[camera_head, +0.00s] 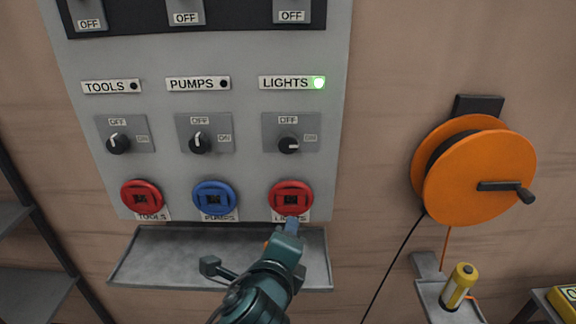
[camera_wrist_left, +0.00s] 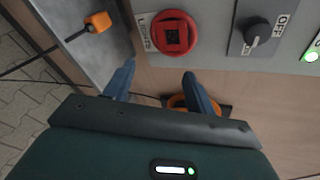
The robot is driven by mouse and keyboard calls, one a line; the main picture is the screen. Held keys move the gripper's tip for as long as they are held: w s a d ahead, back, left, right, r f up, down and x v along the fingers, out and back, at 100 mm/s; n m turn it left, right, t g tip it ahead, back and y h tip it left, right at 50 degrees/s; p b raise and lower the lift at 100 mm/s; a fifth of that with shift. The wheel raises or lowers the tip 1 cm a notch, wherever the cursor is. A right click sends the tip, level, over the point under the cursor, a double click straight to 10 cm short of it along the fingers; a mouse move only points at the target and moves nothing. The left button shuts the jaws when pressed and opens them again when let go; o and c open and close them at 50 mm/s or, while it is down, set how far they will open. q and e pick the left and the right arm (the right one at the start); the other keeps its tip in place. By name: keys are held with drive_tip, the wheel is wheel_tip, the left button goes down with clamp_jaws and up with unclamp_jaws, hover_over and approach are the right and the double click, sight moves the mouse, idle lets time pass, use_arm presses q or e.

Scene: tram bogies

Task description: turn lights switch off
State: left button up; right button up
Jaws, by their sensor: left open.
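The lights switch (camera_head: 289,145) is a black rotary knob on a grey plate, right of the other two knobs. Its white mark points right, toward ON. In the left wrist view the knob (camera_wrist_left: 257,36) is at the upper right, with the lit lamp (camera_wrist_left: 311,56) at the edge. My left gripper (camera_head: 291,224) is below the red lights socket (camera_head: 291,198); in the left wrist view its fingers (camera_wrist_left: 159,84) are apart with nothing between them. It is apart from the knob. My right gripper is out of view.
The tools knob (camera_head: 118,144) and pumps knob (camera_head: 200,143) sit to the left, their lamps dark. A grey tray (camera_head: 150,270) juts out below the panel, with an orange-ended item (camera_wrist_left: 97,22) on it. An orange cable reel (camera_head: 480,172) hangs on the right.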

sight(288, 146)
use_arm(q)
wheel_tip(288, 146, up, 12)
drive_tip(key=m+t+y, duration=0.2)
drive_tip(key=m+t, duration=0.2)
drive_tip(key=m, duration=0.4)
drive_tip(key=shift+n, duration=0.3)
drive_tip(key=w, duration=0.4)
drive_tip(key=w+p, duration=0.1)
drive_tip(key=w, duration=0.3)
drive_tip(key=w+d+p, duration=0.1)
drive_tip(key=w, duration=0.3)
drive_tip(key=shift+f, duration=0.15)
drive_tip(key=shift+w, duration=0.45)
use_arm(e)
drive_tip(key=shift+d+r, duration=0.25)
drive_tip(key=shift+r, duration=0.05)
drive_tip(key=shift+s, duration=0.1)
use_arm(q)
drive_tip(key=c, duration=1)
drive_tip(key=shift+o, duration=0.2)
